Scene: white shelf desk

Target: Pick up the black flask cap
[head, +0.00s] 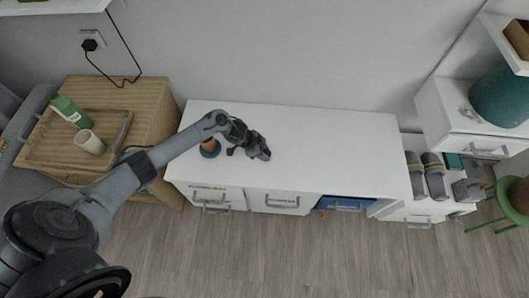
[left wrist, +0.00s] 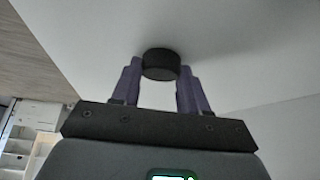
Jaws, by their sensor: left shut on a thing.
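The black flask cap (left wrist: 161,64) is a short dark cylinder in the left wrist view, between the tips of the two purple-grey fingers. My left gripper (left wrist: 160,76) is shut on it. In the head view my left gripper (head: 262,154) is over the white desk top (head: 315,150), left of its middle. I cannot make out the cap there. I cannot tell whether the cap touches the white surface behind it. My right gripper is not in view.
A reddish-brown object with a dark green base (head: 209,149) stands on the desk just left of the gripper. A wooden side table (head: 150,105) holds a tray with a green bottle (head: 70,110) and a beige cup (head: 90,143). The desk's right half is clear.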

